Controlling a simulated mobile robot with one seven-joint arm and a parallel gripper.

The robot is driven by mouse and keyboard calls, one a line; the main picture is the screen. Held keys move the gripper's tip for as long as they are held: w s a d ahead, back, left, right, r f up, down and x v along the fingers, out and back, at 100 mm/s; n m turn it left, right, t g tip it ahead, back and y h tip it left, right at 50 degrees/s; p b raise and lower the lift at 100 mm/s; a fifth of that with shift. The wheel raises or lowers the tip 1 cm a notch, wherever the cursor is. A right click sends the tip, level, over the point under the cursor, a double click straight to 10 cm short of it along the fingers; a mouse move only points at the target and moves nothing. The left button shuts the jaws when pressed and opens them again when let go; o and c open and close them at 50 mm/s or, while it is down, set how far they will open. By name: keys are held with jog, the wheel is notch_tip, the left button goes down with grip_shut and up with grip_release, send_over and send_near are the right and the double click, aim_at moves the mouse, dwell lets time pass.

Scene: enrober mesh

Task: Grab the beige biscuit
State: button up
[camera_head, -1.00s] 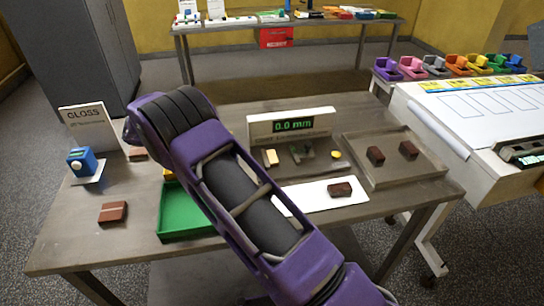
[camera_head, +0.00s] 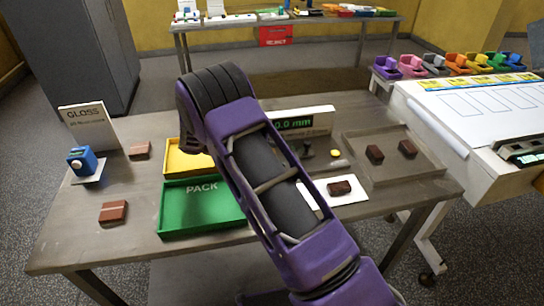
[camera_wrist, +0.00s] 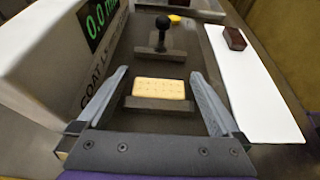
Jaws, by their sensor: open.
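The beige biscuit (camera_wrist: 159,88) shows in the wrist view, a pale rectangle with small dots on its face. It sits at a dark block on the grey gauge base, between my gripper's two fingers and a little beyond the palm. My gripper (camera_wrist: 160,98) is open, one finger on each side of the biscuit with a gap on both sides. I cannot tell how high the fingers are relative to it. In the head view my purple arm hides the biscuit and the gripper.
The gauge display (camera_wrist: 97,20) stands close on the left in the wrist view. A black-knobbed plunger (camera_wrist: 162,40) is beyond the biscuit. A white strip (camera_wrist: 255,85) with a dark chocolate piece (camera_wrist: 234,38) lies right. The green PACK tray (camera_head: 200,220) is left of my arm.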

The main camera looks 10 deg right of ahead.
jog(key=c, duration=0.9)
jog(key=shift+r, duration=0.1)
